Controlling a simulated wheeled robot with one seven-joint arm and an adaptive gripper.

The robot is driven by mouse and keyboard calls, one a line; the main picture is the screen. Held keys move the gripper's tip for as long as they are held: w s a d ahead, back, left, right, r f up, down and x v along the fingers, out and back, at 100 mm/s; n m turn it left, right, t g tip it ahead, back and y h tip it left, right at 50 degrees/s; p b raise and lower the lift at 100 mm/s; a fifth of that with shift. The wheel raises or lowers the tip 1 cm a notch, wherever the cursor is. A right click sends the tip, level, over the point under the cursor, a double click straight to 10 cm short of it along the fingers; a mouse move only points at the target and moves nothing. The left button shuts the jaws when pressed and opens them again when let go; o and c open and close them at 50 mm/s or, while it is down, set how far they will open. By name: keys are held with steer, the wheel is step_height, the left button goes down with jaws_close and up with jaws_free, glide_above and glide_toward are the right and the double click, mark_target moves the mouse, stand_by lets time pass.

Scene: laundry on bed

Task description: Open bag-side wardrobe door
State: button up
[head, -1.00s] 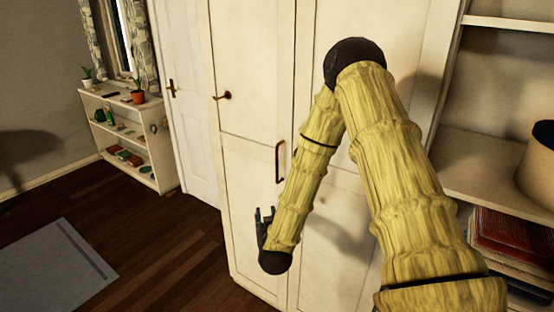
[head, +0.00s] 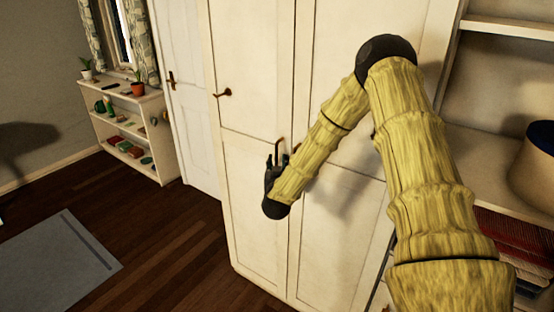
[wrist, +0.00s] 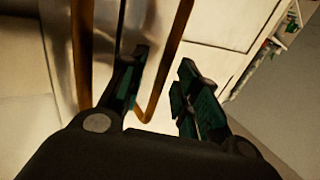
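The white wardrobe's left door (head: 255,235) looks shut against the right door (head: 335,240). A brown metal pull handle (head: 279,146) stands upright near the left door's seam edge. My gripper (head: 275,160) is at this handle's lower part, partly covering it. In the wrist view my gripper (wrist: 163,57) is open. A curved brown handle (wrist: 174,50) runs between its fingers, with its lower bend near the left finger. Another brown bar (wrist: 83,50) stands left of the left finger. Contact cannot be told. No bag shows.
A brown knob (head: 223,93) sits on the upper left panel. A low white shelf (head: 130,135) with plants stands by the window. Open shelves (head: 490,150) are at the right. The dark wood floor (head: 165,245) before the wardrobe is clear, with a grey rug (head: 60,262) at left.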

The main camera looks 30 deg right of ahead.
steer(key=shift+x, duration=0.9)
jaws_close()
steer(key=shift+a, duration=0.2)
